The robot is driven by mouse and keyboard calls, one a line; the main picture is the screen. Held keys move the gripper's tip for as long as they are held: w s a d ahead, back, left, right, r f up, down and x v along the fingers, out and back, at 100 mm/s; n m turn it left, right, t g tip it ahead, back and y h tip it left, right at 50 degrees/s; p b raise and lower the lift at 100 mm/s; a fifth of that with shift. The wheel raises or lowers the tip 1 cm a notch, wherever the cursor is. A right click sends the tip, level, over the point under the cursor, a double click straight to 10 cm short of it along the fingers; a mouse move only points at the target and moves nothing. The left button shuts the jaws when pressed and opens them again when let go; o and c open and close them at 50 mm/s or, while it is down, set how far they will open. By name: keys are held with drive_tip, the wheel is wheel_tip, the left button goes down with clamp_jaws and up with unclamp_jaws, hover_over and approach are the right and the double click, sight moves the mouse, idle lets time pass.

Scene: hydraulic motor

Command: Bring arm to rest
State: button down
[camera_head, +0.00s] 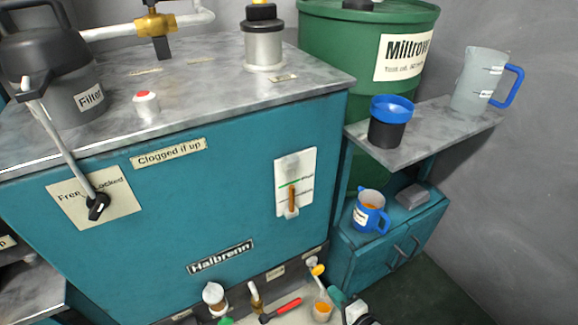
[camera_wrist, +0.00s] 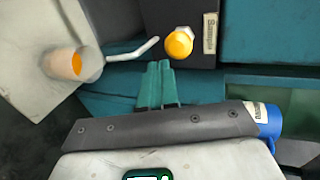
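My gripper (camera_wrist: 160,66) shows in the wrist view with its two teal fingers side by side and nothing between them. In the head view its teal tips (camera_head: 337,296) are at the bottom edge, just right of a clear cup with orange liquid (camera_head: 322,310). The gripper looks clear of the cup. The same cup stands left of the fingers in the wrist view (camera_wrist: 70,64). A white spout (camera_wrist: 134,48) and an orange tap knob (camera_wrist: 178,43) lie ahead of the fingertips. Most of my arm is out of the head view.
The teal machine (camera_head: 110,225) fills the left and middle. A red-handled tool (camera_head: 285,308) lies at its foot. On the right, a blue mug (camera_head: 368,217) stands on a low cabinet, with a shelf (camera_head: 440,130) above. Open floor (camera_head: 440,290) shows at lower right.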

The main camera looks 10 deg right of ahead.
drive_tip(key=shift+s, duration=0.1)
drive_tip(key=s+a+r+n+g+y, duration=0.1)
drive_tip(key=s+a+r+n+g, duration=0.15)
drive_tip(key=s+n+g, duration=0.65)
drive_tip(key=s+d+r+n+g+h, duration=0.25)
drive_tip(key=s+d+r, duration=0.25)
drive_tip(key=s, duration=0.5)
drive_tip(key=s+d+r+n+g+h, duration=0.1)
drive_tip(key=s+d+r+n+h, duration=0.3)
drive_tip(key=s, duration=0.5)
wheel_tip(320, 180, up, 33)
drive_tip(key=m+p, duration=0.2)
drive_tip(key=p, duration=3.1)
wheel_tip(320, 180, down, 18)
drive_tip(key=b, duration=1.8)
drive_tip(key=shift+d+f+y, duration=0.15)
drive_tip(key=shift+d+y, duration=0.2)
drive_tip(key=shift+y, duration=0.1)
drive_tip(key=shift+n, duration=0.25)
